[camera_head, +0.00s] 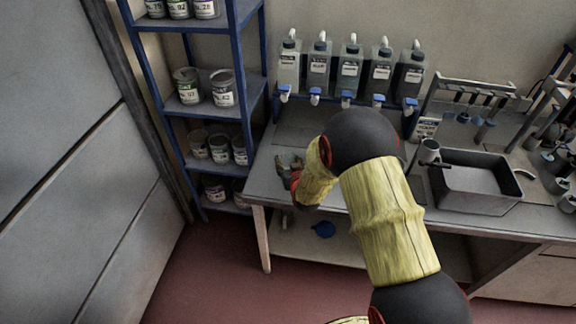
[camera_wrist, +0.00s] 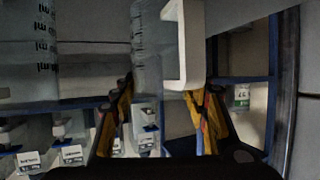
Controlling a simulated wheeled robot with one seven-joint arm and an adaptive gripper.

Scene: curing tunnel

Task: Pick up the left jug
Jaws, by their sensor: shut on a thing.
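A clear jug (camera_wrist: 148,45) with measuring marks and a white handle (camera_wrist: 185,45) stands between the two yellow fingers of my gripper (camera_wrist: 163,98) in the wrist view. My gripper is shut on this jug. A second clear jug (camera_wrist: 35,50) with dark marks is on the left of the wrist view, apart from the fingers. In the head view, part of a greyish clear jug (camera_head: 288,159) shows at my gripper (camera_head: 289,172), over the left end of the bench. The second jug is not visible there; my arm covers that part of the bench.
The bench (camera_head: 268,190) has a row of labelled dispensers (camera_head: 349,70) along its back. A blue shelf rack (camera_head: 215,111) with cans stands close on the left. A grey sink basin (camera_head: 475,183) and tool racks are on the right.

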